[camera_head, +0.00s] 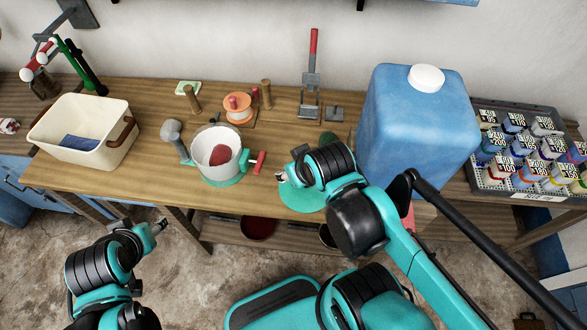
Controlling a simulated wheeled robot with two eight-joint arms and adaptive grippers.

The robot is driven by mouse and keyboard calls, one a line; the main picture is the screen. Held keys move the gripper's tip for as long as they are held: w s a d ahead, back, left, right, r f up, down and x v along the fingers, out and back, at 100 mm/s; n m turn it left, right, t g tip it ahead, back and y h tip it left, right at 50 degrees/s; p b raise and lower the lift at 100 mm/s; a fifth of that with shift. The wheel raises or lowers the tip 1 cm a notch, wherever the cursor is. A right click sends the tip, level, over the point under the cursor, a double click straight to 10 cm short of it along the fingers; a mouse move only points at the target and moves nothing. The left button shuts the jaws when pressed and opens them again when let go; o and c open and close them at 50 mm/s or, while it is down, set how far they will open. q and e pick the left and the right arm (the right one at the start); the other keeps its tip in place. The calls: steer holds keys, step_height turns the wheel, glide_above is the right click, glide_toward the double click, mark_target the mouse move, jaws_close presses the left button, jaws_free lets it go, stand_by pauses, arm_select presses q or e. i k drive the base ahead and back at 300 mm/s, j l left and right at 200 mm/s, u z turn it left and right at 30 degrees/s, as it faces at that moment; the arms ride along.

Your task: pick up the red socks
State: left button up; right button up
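A dark red, soft-looking bundle (220,154) lies inside a white pot (204,143) on the wooden bench; it may be the red socks, but I cannot make out their shape. My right gripper (288,164) is above the bench to the right of the pot, over a teal round patch (303,198). Its fingertips look spread, with nothing seen between them. My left gripper (160,227) is low on the left, in front of the bench edge and apart from the pot. Its fingers are too small to read, and no held thing shows.
A cream basin (66,113) with blue cloth stands left on the bench (150,175). A big blue jug (415,115) and a grey crate (490,188) of bottles stand right.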

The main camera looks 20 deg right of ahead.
mark_target(221, 153)
steer(key=i+j+z, duration=0.15)
steer(key=j, duration=0.15)
steer(key=i+j+z, duration=0.1)
steer(key=j, duration=0.2)
steer(key=i+j+z, duration=0.25)
steer(key=j, duration=0.4)
